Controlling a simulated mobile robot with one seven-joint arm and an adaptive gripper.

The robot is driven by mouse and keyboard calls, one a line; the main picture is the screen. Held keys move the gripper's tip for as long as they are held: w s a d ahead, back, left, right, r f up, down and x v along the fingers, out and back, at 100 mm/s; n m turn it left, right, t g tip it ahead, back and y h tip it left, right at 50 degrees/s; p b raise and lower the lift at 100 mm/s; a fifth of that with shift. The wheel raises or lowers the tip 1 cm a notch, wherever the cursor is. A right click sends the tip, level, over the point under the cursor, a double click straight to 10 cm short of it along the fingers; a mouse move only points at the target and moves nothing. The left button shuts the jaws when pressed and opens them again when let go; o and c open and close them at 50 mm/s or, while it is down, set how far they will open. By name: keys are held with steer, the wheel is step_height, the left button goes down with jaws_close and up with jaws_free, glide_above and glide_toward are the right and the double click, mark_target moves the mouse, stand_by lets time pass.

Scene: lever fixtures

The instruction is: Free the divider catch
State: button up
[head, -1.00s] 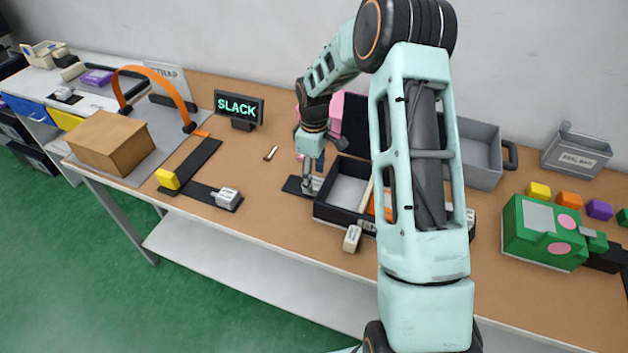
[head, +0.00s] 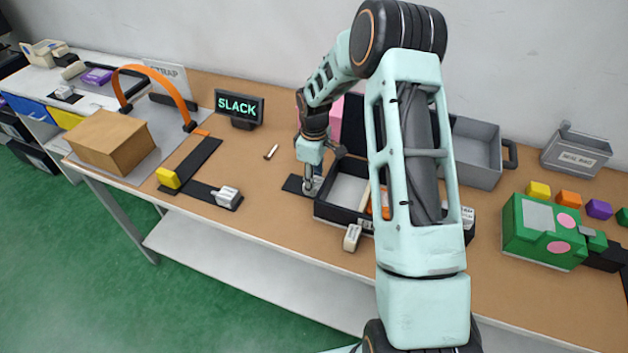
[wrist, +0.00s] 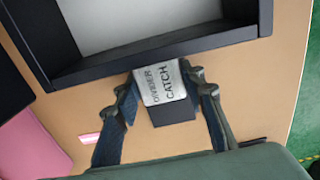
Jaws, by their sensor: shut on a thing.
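The divider catch (wrist: 165,85) is a light grey labelled handle on a dark block, beside the dark-walled tray (wrist: 150,50) in the wrist view. My gripper (wrist: 162,86) has one finger on each side of the handle and is shut on it. In the head view my gripper (head: 312,186) is low at the left side of the tray (head: 335,213), over a small black base plate (head: 293,185). The catch itself is mostly hidden there by the fingers. My forearm covers the right part of the tray.
Another grey handle (head: 352,237) is at the tray's front. To the left are a grey knob (head: 227,196), a yellow block (head: 167,179) and a SLACK display (head: 240,106). A green fixture (head: 530,236) is at right.

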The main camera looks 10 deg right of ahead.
mark_target(297, 184)
jaws_close()
steer(key=w+a, duration=0.1)
steer(key=w+a+b, duration=0.1)
steer(key=a+b, duration=0.1)
steer(key=a, duration=0.1)
steer(key=shift+w+f, duration=0.1)
steer(key=shift+w, duration=0.3)
steer(key=shift+w+a, duration=0.15)
steer(key=shift+a, duration=0.1)
steer(key=o, duration=1.4)
jaws_free()
steer(key=shift+a, duration=0.1)
steer(key=shift+c, duration=0.2)
step_height(297, 184, up, 12)
